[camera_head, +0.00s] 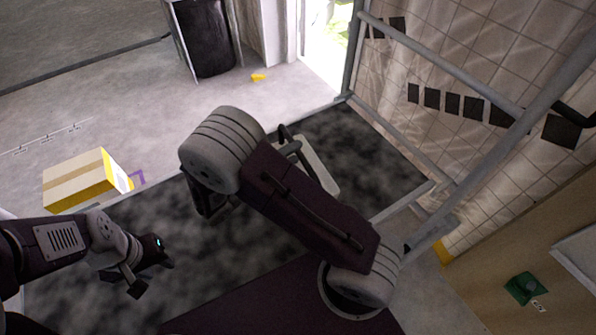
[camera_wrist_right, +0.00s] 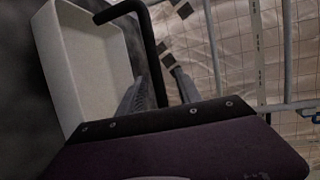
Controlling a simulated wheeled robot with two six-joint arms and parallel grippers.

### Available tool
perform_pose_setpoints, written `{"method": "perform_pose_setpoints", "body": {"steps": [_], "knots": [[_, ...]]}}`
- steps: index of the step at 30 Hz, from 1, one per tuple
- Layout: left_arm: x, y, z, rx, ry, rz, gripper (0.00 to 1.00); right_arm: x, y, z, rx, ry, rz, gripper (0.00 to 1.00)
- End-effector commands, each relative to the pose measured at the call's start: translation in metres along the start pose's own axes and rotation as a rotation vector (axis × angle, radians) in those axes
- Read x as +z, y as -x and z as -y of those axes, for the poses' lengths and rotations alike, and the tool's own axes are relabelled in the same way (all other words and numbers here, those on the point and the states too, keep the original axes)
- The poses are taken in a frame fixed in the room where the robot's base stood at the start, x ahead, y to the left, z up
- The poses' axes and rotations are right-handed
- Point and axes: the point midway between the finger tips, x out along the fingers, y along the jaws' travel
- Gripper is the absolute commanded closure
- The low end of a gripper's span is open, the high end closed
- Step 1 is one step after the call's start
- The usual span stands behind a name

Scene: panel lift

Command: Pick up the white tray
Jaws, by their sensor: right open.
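The white tray (camera_head: 318,168) lies on the dark mottled surface in the head view, largely hidden behind my right arm. In the right wrist view the tray (camera_wrist_right: 88,62) fills the upper left, with a black bar-like handle (camera_wrist_right: 145,38) at its side. My right gripper (camera_wrist_right: 160,82) is open, and the handle appears to run between its two fingers; contact cannot be told. In the head view the right fingers are hidden behind the arm. My left gripper (camera_head: 152,277) is at the lower left, away from the tray, with nothing visible in it; its jaw opening is unclear.
A yellow-and-tan box (camera_head: 78,182) stands left of the dark surface. A grey metal frame (camera_head: 440,52) rises on the right before a tiled wall. A black bin (camera_head: 205,40) stands at the back. A small yellow piece (camera_head: 258,77) lies on open floor.

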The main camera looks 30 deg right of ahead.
Motion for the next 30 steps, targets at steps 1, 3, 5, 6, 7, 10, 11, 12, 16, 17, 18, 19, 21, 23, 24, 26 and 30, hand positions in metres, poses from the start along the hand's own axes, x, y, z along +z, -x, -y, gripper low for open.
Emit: {"method": "perform_pose_setpoints", "body": {"steps": [1,3,5,6,7,10,11,12,16,17,18,19,21,23,24,26,30], "knots": [[0.000,-0.001,0.000,0.000,0.000,0.000,0.64,0.000,-0.002,-0.001,0.000,0.000,-0.001,0.59],[0.000,-0.002,0.000,0.000,0.000,-0.001,0.64,-0.001,-0.003,0.000,0.000,0.000,-0.001,0.59],[0.000,-0.006,0.000,0.000,0.000,-0.001,0.64,-0.002,-0.009,-0.003,0.000,0.000,-0.003,0.59],[0.001,-0.011,0.000,0.000,0.000,-0.001,0.64,-0.003,-0.017,-0.006,0.000,-0.001,-0.004,0.59],[0.001,-0.015,0.000,0.000,0.000,-0.001,0.64,-0.005,-0.023,-0.007,0.000,0.000,-0.005,0.59],[0.002,-0.022,0.000,0.000,0.000,0.000,0.64,-0.007,-0.041,-0.008,0.001,-0.003,-0.005,0.59],[0.002,-0.022,0.000,0.000,0.000,0.000,0.64,-0.006,-0.045,-0.007,0.001,-0.003,-0.005,0.59],[0.002,-0.024,0.000,0.000,0.000,0.000,0.64,-0.006,-0.050,-0.007,0.001,-0.002,-0.005,0.59],[0.002,-0.023,0.000,0.000,0.000,-0.001,0.64,-0.005,-0.055,-0.005,0.001,-0.001,-0.001,0.59],[0.002,-0.023,0.000,0.000,0.000,-0.001,0.64,-0.005,-0.055,-0.005,0.001,-0.001,-0.001,0.59],[0.002,-0.023,0.000,0.000,0.000,-0.001,0.64,-0.005,-0.054,-0.004,0.001,-0.001,0.000,0.59],[0.002,-0.023,0.000,0.000,0.000,-0.001,0.64,-0.005,-0.054,-0.004,0.001,-0.001,0.000,0.59],[0.002,-0.023,0.000,0.000,0.000,-0.001,0.64,-0.005,-0.054,-0.004,0.001,-0.001,-0.001,0.64],[0.002,-0.023,0.000,0.000,0.000,-0.001,0.64,-0.005,-0.054,-0.004,0.001,-0.001,-0.001,0.81],[0.002,-0.023,0.000,0.000,0.000,-0.001,0.64,-0.005,-0.054,-0.004,0.001,-0.001,-0.001,0.92],[0.002,-0.023,0.000,0.000,0.000,-0.001,0.64,-0.005,-0.054,-0.004,0.001,-0.001,-0.001,1.00],[0.002,-0.023,0.000,0.000,0.000,-0.001,0.64,-0.005,-0.054,-0.005,0.001,-0.001,-0.001,1.00]]}}
